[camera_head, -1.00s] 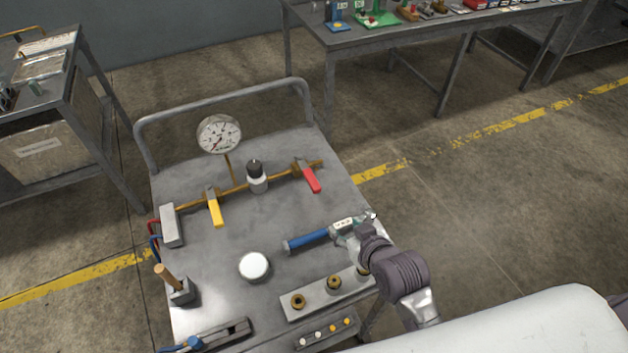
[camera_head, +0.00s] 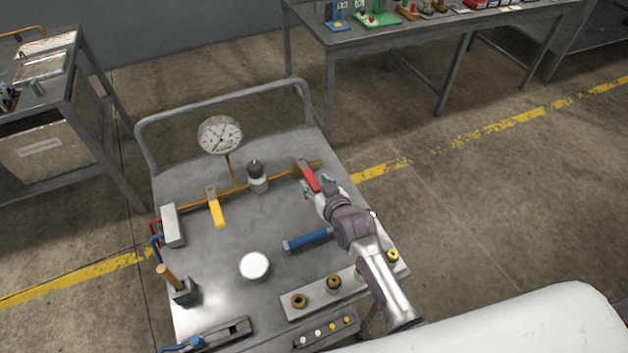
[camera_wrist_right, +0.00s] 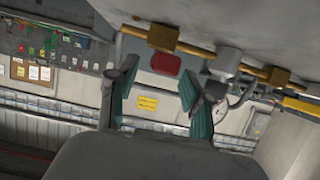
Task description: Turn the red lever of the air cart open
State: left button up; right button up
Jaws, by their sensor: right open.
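The air cart (camera_head: 215,265) has a brass pipe along its top. The red lever (camera_head: 311,178) sits at the pipe's right end and slants toward the front right. My right gripper (camera_head: 318,188) is open at the lever's free end, with a teal finger on either side. In the right wrist view the red lever (camera_wrist_right: 165,64) shows between the open fingers of the right gripper (camera_wrist_right: 158,88), with visible gaps to both. I cannot tell how deep it lies between them. My left gripper is in neither view.
A yellow lever (camera_head: 216,212), a pressure gauge (camera_head: 220,134) and a black-capped fitting (camera_head: 257,176) are on the pipe. A white round knob (camera_head: 254,266) and brass fittings (camera_head: 334,282) are nearer the front.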

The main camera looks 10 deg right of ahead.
jog(key=shift+x, duration=0.9)
jog(key=shift+c, duration=0.3)
grip_shut()
